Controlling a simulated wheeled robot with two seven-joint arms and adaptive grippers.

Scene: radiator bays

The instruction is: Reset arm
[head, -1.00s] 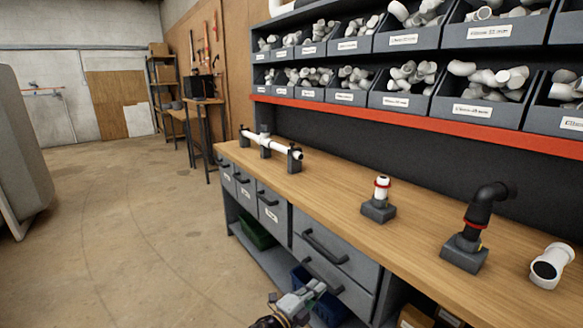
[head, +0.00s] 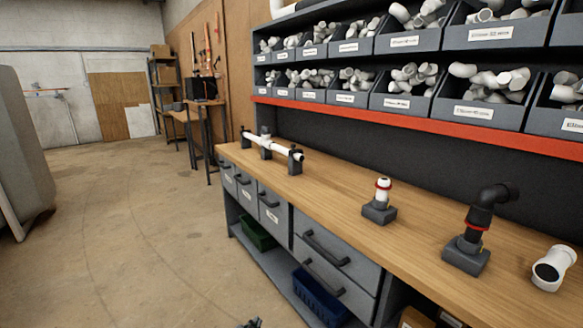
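One of my grippers (head: 251,323) barely shows at the bottom edge of the head view, low in front of the bench. Only a small dark tip is visible, so I cannot tell which arm it belongs to or whether it is open or shut. The rest of both arms is out of view. No object shows in a gripper.
The wooden workbench (head: 340,190) holds a white pipe on supports (head: 272,146), a small white fitting on a grey block (head: 380,202), a black elbow on a block (head: 477,230) and a loose white fitting (head: 553,268). Labelled bins (head: 402,88) hang above. Floor at left is clear.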

